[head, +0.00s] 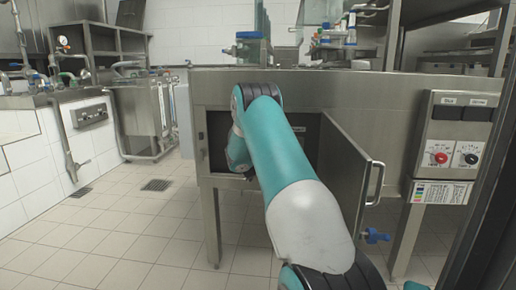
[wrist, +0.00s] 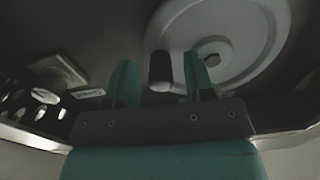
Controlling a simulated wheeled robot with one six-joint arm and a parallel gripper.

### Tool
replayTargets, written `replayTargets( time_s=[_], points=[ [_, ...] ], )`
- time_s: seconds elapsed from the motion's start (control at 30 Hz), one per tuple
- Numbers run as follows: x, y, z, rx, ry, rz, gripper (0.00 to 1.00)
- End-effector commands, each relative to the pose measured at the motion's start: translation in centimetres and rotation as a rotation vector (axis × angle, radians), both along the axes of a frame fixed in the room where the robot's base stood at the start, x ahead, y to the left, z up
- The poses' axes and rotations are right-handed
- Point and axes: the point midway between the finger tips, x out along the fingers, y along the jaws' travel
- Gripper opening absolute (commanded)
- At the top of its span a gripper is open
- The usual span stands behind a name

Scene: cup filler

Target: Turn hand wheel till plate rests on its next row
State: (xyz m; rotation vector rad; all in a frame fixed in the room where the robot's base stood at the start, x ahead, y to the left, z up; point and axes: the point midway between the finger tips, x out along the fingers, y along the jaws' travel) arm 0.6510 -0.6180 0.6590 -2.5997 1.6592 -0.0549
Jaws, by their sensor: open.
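In the wrist view a pale grey round hand wheel (wrist: 262,40) with a central hub fills the upper right. Its dark crank knob (wrist: 160,66) shows between the two teal fingers of my gripper (wrist: 160,82). The fingers are open, one to each side of the knob; contact cannot be made out. A plate with several holes (wrist: 45,97) shows at the left, and I cannot tell which row it rests on. In the head view my arm reaches into the dark opening of a steel cabinet (head: 230,85), and my arm hides the wheel and my gripper.
The cabinet door (head: 345,185) stands open to the right of my arm, with a bar handle (head: 376,182). A blue valve (head: 376,236) sits low beyond it. A control panel (head: 455,135) is at the right. Tiled floor (head: 120,230) is clear at the left.

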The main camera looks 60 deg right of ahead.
Motion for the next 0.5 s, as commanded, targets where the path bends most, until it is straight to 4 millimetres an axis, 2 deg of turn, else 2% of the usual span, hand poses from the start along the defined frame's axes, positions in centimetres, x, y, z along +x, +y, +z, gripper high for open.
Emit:
replayTargets(
  time_s=[0.23, 0.27, 0.43, 0.47, 0.5],
  points=[
    [0.03, -0.07, 0.02, 0.0, 0.0, 0.0, 0.48],
    [0.04, -0.06, 0.02, 0.0, 0.0, 0.0, 0.44],
    [0.03, -0.05, 0.03, 0.0, 0.0, 0.0, 0.05],
    [0.02, -0.06, 0.03, 0.0, 0.0, 0.0, 0.0],
    [0.02, -0.06, 0.03, 0.0, 0.0, 0.0, 0.0]
  ],
)
